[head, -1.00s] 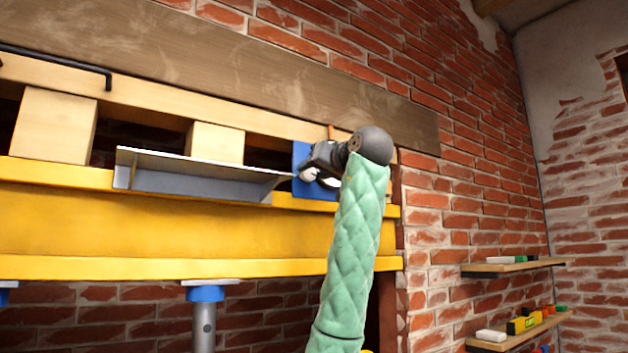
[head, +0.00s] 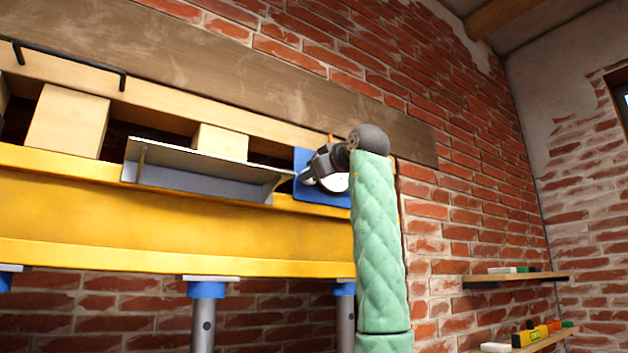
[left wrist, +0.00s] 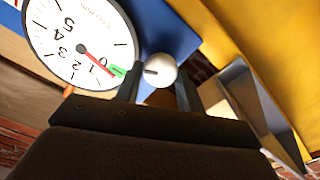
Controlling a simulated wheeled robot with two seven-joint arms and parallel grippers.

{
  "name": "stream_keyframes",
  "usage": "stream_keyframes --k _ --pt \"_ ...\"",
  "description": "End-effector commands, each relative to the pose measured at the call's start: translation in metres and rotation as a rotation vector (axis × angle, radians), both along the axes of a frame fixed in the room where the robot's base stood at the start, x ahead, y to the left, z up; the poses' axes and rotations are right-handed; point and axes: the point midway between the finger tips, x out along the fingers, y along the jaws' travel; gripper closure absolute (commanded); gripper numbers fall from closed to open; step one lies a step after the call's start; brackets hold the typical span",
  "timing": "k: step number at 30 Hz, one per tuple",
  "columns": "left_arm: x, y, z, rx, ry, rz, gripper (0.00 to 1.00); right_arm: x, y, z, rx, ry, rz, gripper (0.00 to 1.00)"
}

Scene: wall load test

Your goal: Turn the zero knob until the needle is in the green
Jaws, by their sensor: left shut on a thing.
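The white dial (left wrist: 75,25) with black numbers sits on a blue plate (head: 322,197) at the right end of the yellow beam. In the head view the gripper hides the knob and part of the dial.
A grey metal angle (head: 205,178) stands out from the yellow beam (head: 180,225) just left of my gripper. Wooden blocks (head: 68,120) sit above the beam, under a long plank (head: 230,65). Blue-topped posts (head: 205,290) stand below. Small shelves (head: 515,278) are on the right wall.

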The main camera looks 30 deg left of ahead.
Motion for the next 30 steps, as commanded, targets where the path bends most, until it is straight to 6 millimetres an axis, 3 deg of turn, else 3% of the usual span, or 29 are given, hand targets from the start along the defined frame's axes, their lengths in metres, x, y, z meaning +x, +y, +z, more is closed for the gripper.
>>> stream_keyframes --k 12,27,28,30 --pt "-0.001 0.000 0.000 -0.064 -0.153 0.000 0.85 0.006 0.006 0.010 0.004 0.010 -0.004 0.24" --pt "-0.001 0.000 0.000 -0.070 -0.169 0.001 0.85 0.006 0.005 0.012 0.003 0.012 -0.004 0.24" --pt "-0.001 0.000 0.000 -0.070 -0.169 0.001 0.60 0.006 0.005 0.012 0.003 0.011 -0.004 0.24" --pt "-0.001 0.000 0.000 -0.070 -0.169 0.001 0.46 0.006 0.005 0.012 0.003 0.012 -0.004 0.24"
